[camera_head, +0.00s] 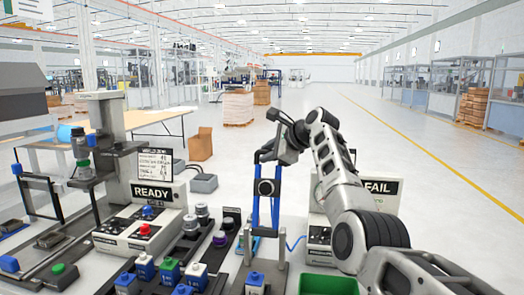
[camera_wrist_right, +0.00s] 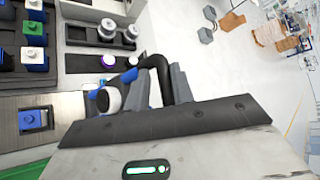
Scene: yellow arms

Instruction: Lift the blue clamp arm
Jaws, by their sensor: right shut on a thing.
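The blue clamp arm (camera_head: 256,205) stands upright at the middle of the bench, with two blue bars and a dark round part between them. My right gripper (camera_head: 268,155) is at its top end and is shut on it. In the right wrist view, a dark curved bar passes between the fingers of my right gripper (camera_wrist_right: 158,88). Blue parts of the clamp arm (camera_wrist_right: 129,76) and a white round end show beside the fingers. Its lower end is partly hidden there. My left gripper is not in view.
A READY box (camera_head: 150,193) stands left, a FAIL box (camera_head: 379,188) right, partly behind my arm. Several coloured blocks and a block with a blue knob (camera_head: 255,280) stand in front. A green bin (camera_head: 328,285) is at the front edge.

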